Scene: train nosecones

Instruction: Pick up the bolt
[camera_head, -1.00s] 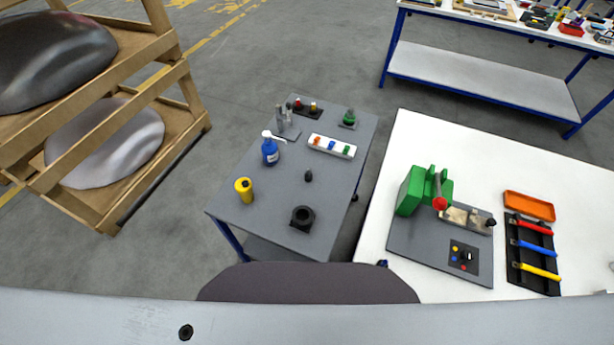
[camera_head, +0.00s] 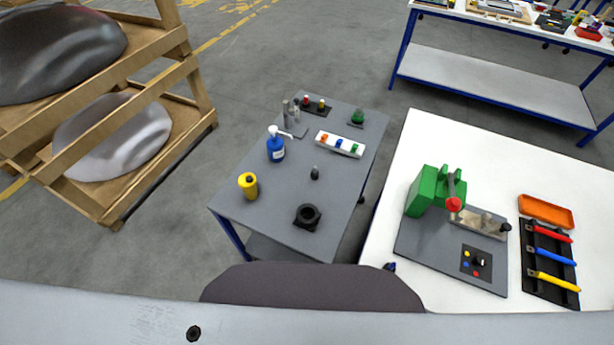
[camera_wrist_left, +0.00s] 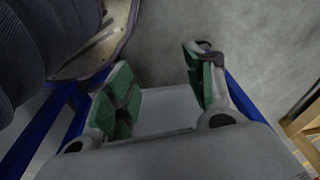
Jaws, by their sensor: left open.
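I cannot pick out the bolt for certain in either view. A small dark upright piece (camera_head: 315,173) stands near the middle of the grey table (camera_head: 268,212), too small to identify. My left gripper (camera_wrist_left: 165,88) shows in the left wrist view, open and empty, with green pads on its two fingers. Floor and a pale flat surface show beyond it. Neither gripper shows in the head view.
The grey table also holds a yellow cylinder (camera_head: 248,186), a black ring-shaped part (camera_head: 307,216), a blue bottle (camera_head: 276,149) and a white tray (camera_head: 340,145). A white table (camera_head: 420,130) with a green press (camera_head: 428,192) stands right. A wooden rack (camera_head: 170,160) stands left.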

